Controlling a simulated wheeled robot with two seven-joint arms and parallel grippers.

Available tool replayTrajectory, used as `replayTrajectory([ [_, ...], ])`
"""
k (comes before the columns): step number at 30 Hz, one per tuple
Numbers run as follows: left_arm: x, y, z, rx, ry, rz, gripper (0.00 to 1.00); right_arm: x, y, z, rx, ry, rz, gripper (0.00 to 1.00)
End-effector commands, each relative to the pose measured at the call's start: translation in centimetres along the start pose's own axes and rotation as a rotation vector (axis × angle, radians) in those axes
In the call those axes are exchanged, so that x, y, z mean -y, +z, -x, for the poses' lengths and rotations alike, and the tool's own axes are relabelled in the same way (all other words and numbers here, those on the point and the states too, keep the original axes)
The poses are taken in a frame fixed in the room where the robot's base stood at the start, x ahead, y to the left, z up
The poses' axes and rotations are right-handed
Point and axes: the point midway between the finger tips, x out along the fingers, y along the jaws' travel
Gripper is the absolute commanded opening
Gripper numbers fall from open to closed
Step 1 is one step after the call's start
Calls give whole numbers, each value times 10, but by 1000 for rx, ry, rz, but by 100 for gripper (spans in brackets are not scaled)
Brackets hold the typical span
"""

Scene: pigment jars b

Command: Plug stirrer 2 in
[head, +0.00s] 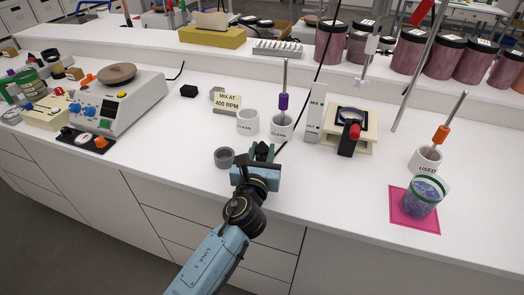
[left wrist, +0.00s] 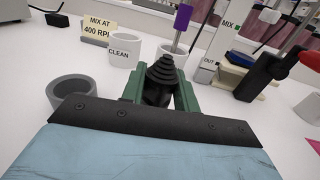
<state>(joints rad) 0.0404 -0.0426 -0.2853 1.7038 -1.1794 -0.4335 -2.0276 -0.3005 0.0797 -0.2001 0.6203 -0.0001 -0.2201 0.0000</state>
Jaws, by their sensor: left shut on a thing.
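My left gripper (head: 262,156) is over the front part of the white bench, shut on a black plug (left wrist: 162,76) with a ribbed, cone-shaped back end. The plug sits between the green fingers in the left wrist view; its front end is hidden. A black cable (head: 311,88) runs down from the top of the head view towards the gripper. A grey stirrer-like unit (head: 135,97) with a round brown top and blue knobs stands at the left. No number 2 is readable on it. A cream stand with a black and red part (head: 350,137) is right of the gripper. My right gripper is not in view.
A grey open cup (head: 224,158) stands just left of the gripper. Two white CLEAN cups (head: 248,122) are behind it, one holding a purple-handled rod (head: 284,102). A USED cup (head: 426,160) and a jar on a pink mat (head: 410,223) are at right.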

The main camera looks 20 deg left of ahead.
Motion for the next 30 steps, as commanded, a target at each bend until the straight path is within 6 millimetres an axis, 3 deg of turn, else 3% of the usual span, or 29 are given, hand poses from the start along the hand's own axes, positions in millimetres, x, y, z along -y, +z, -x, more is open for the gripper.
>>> replayTrajectory([
  [30,0,-23,0,1,0,0,8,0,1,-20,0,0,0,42],
])
